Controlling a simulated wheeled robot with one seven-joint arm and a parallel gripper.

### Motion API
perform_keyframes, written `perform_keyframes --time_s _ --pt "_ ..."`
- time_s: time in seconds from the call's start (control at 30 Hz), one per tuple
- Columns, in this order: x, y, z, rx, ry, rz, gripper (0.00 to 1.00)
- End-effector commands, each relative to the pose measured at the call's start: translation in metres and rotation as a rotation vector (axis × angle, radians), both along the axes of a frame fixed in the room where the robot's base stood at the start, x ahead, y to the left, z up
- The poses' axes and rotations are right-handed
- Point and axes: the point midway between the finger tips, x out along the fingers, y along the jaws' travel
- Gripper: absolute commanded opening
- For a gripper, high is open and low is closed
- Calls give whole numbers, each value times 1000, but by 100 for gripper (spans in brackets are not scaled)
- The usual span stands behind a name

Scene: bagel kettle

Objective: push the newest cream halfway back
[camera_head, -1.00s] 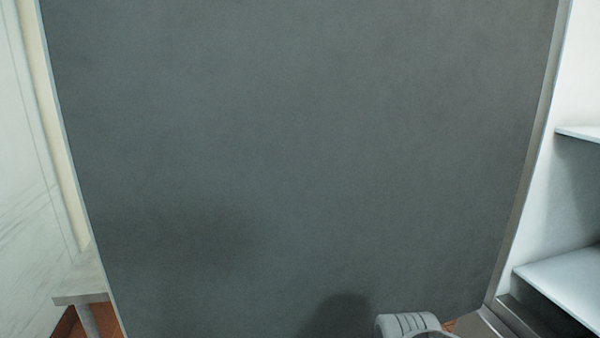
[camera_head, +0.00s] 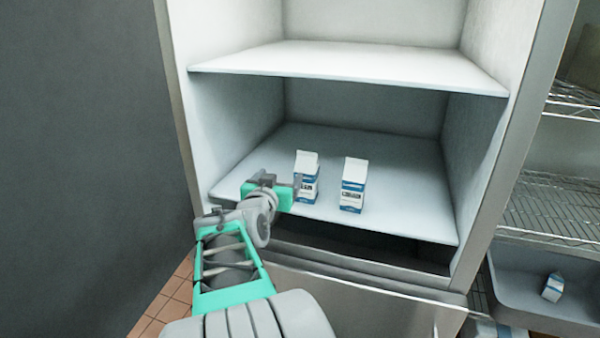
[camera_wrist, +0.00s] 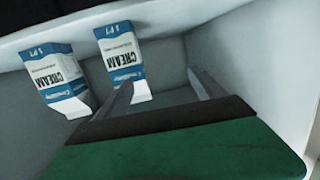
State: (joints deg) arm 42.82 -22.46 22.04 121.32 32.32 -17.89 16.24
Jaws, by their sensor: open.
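Two blue-and-white cream cartons stand side by side on the lower shelf (camera_head: 385,205) in the head view: a left carton (camera_head: 306,180) and a right carton (camera_head: 352,186). My gripper (camera_head: 283,186) is open and empty at the shelf's front left, close beside the left carton. The wrist view shows my open fingers (camera_wrist: 160,82) and two cartons, one near the left (camera_wrist: 57,82) and one by the left finger (camera_wrist: 121,52). I cannot tell whether that finger touches it. CREAM is readable on both; I cannot read any dates, so which is newest is unclear.
An upper shelf (camera_head: 350,65) spans the cabinet above the cartons. The lower shelf is bare behind and right of them. A dark grey panel (camera_head: 85,150) stands at the left. Another small carton (camera_head: 553,287) lies in a grey bin (camera_head: 515,305) at the lower right, under wire racks (camera_head: 560,205).

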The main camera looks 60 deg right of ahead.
Motion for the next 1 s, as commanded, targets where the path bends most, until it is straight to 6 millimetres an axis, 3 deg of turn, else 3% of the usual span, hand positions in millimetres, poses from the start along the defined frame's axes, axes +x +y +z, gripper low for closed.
perform_keyframes --time_s 0.07,0.13,0.2,0.37,0.73,1.0 --pt "-32 -26 20 -89 -20 -78 78" --pt "-40 -32 0 -125 -28 -98 78" --pt "-44 -35 -3 -141 -31 -106 78" --pt "-45 -44 3 -149 -32 -112 78" --pt "-34 -104 4 -147 -31 -111 78" --pt "-31 -112 2 -147 -32 -108 78"
